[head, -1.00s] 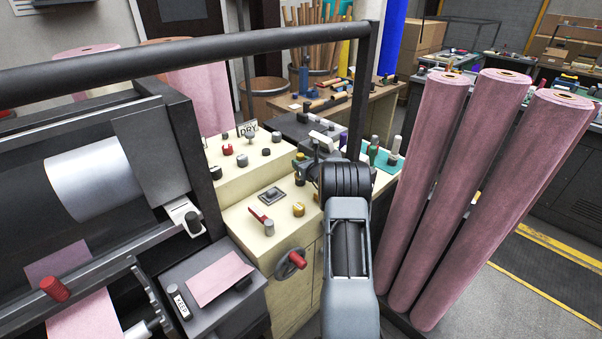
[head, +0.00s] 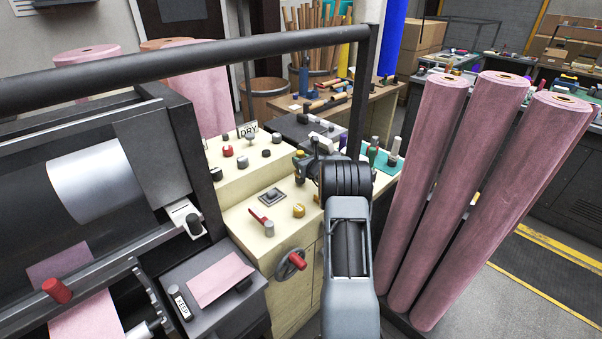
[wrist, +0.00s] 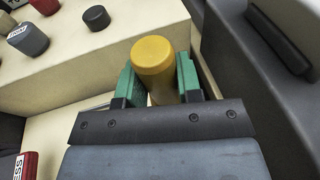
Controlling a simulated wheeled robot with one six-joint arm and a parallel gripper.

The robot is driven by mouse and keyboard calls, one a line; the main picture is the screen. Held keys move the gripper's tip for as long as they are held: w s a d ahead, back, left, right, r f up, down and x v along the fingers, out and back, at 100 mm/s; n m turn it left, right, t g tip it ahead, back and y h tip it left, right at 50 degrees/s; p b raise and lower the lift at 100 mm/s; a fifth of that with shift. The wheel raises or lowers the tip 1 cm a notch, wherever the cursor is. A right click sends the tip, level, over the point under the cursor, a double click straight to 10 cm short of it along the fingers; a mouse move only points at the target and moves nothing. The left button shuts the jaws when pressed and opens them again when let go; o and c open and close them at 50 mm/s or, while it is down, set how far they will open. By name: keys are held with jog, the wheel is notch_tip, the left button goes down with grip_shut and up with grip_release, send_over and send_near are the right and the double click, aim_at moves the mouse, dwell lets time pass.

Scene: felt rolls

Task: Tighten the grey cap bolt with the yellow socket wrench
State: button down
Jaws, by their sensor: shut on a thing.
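My gripper (wrist: 160,85) is shut on an upright yellow cylinder, the yellow socket wrench (wrist: 155,58), with a green pad on each side. Only its rounded top and upper side show; its lower end is hidden by the gripper. In the head view my gripper (head: 300,163) is small, beside the cream console's right end, with the yellow top just visible. I cannot tell for sure which part is the grey cap bolt; a grey knob (head: 242,160) stands on the console's upper step, left of my gripper, and a grey cylinder (head: 269,229) is on the lower step.
The cream console (head: 235,215) carries a red knob (head: 228,150), black knobs, a yellow knob (head: 299,210) and a red-handled wheel (head: 291,265). A black rail (head: 200,60) crosses above. Tall pink felt rolls (head: 480,150) stand to the right. A green tray (head: 383,163) lies behind my arm.

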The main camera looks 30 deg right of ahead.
aim_at(301, 152)
jog(key=shift+r+p, duration=1.7)
jog(key=shift+r, duration=1.9)
jog(key=shift+s, duration=0.1)
